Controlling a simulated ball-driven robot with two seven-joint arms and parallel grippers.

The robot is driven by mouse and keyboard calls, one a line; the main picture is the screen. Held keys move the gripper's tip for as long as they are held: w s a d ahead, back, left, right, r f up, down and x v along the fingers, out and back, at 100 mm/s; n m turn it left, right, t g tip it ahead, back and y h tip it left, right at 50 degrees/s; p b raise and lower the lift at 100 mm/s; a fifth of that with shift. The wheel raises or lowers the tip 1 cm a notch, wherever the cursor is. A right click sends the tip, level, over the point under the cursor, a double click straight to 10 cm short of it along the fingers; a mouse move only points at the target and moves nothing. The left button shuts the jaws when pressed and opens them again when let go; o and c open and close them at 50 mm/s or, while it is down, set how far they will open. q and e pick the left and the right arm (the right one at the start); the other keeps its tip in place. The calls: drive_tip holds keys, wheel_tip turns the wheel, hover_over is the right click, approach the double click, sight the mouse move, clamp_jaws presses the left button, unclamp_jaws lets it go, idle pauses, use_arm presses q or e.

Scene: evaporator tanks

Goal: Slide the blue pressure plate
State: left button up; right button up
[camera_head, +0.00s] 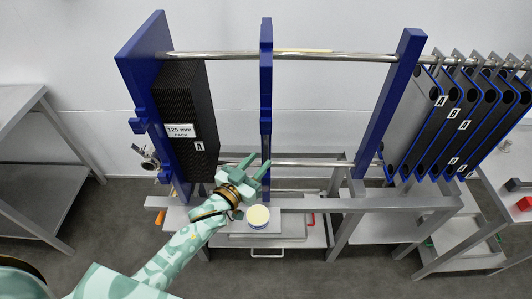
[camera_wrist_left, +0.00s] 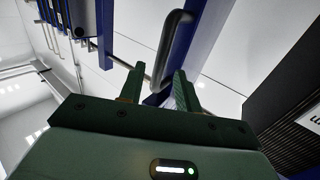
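The blue pressure plate (camera_head: 266,90) is the narrow upright plate in the middle of the frame, seen nearly edge-on, hanging between the upper and lower rails. In the left wrist view the blue plate (camera_wrist_left: 210,30) runs up from behind the fingers, with a dark grey bar handle (camera_wrist_left: 171,45) on it. My left gripper (camera_head: 259,162) is at the plate's lower part, just left of it in the head view. Its fingers (camera_wrist_left: 157,88) are apart, with the handle's lower end seen beyond and between them. I cannot tell whether they touch it. My right gripper is in neither view.
A black plate pack (camera_head: 183,85) labelled 125 mm stands against the blue end plate (camera_head: 147,60) on the left. A blue upright (camera_head: 392,100) and several hanging plates (camera_head: 455,110) are on the right. Between plate and right upright is clear.

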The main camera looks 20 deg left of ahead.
sight(266, 154)
use_arm(q)
drive_tip(key=x, duration=0.4)
drive_tip(key=shift+w+d, duration=0.1)
drive_tip(key=shift+w, duration=0.3)
clamp_jaws()
